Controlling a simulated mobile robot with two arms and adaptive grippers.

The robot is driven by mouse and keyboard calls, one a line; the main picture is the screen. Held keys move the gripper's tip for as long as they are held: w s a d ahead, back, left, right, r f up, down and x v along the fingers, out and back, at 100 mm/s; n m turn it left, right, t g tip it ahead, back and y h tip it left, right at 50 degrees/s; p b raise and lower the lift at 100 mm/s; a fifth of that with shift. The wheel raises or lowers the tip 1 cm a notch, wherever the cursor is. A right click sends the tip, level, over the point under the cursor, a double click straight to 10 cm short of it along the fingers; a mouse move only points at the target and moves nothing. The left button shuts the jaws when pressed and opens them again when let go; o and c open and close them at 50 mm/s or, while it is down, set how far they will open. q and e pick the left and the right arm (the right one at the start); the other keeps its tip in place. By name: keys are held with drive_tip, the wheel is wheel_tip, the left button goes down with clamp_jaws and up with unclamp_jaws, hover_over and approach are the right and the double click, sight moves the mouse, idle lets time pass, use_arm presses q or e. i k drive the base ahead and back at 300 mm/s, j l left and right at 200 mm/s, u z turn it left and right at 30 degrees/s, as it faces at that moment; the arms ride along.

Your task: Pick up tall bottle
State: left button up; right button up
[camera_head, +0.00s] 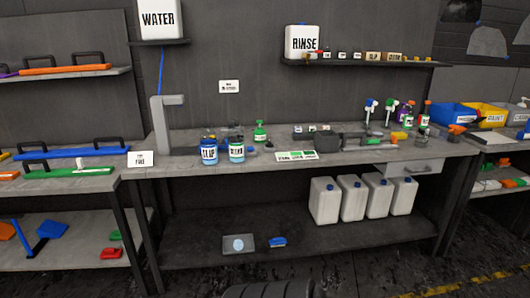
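Several bottles stand on the grey workbench (330,176); I cannot tell which one is the tall bottle. Two white spray bottles, one with a blue head (369,113) and one with a green head (390,113), stand upright at the back right. A purple bottle (402,112) and a red-topped bottle (425,115) stand beside them. Two blue labelled containers (209,153) (237,153) stand at the front left, with a green pump bottle (260,132) behind. Neither of my grippers is in view.
Several white jugs (325,201) stand on the lower shelf. A tall grey tap-like post (160,125) rises at the bench's left. Blue (456,115) and yellow (487,115) bins are at the right. A sign (297,156) lies at the front edge.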

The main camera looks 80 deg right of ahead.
sight(236, 134)
drive_tip(key=z, duration=2.35)
